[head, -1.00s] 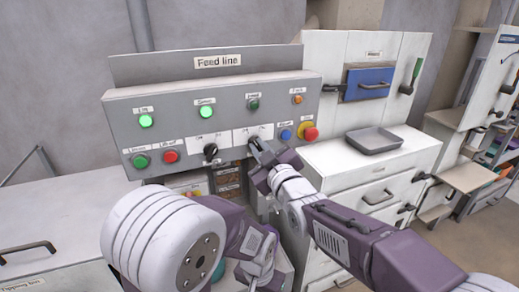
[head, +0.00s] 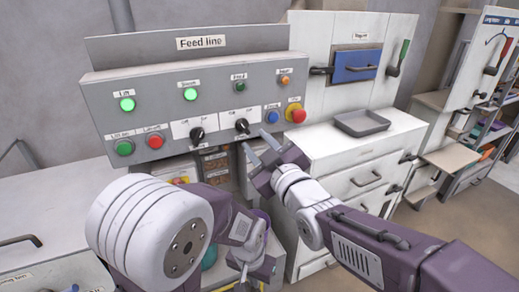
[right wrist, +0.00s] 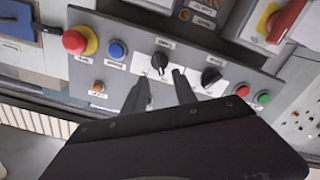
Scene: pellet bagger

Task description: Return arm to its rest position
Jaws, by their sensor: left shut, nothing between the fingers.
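My right gripper (head: 257,142) is open and empty, just in front of and below the right black selector knob (head: 242,125) on the Feed line panel (head: 155,112). In the right wrist view its two fingers (right wrist: 162,92) are apart, with the knob (right wrist: 160,62) beyond their tips and a gap that seems clear. The left black knob (head: 197,135) is also on the panel and shows in the right wrist view (right wrist: 211,77). My left gripper (head: 243,268) is low in front of the panel, shut and empty, partly hidden by my own arm.
A red stop button (head: 296,113) and a blue button (head: 273,117) sit right of the knobs. A grey tray (head: 362,122) stands on the white cabinet (head: 340,155) at right. Green lamps glow on the panel. Floor is free at the lower right.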

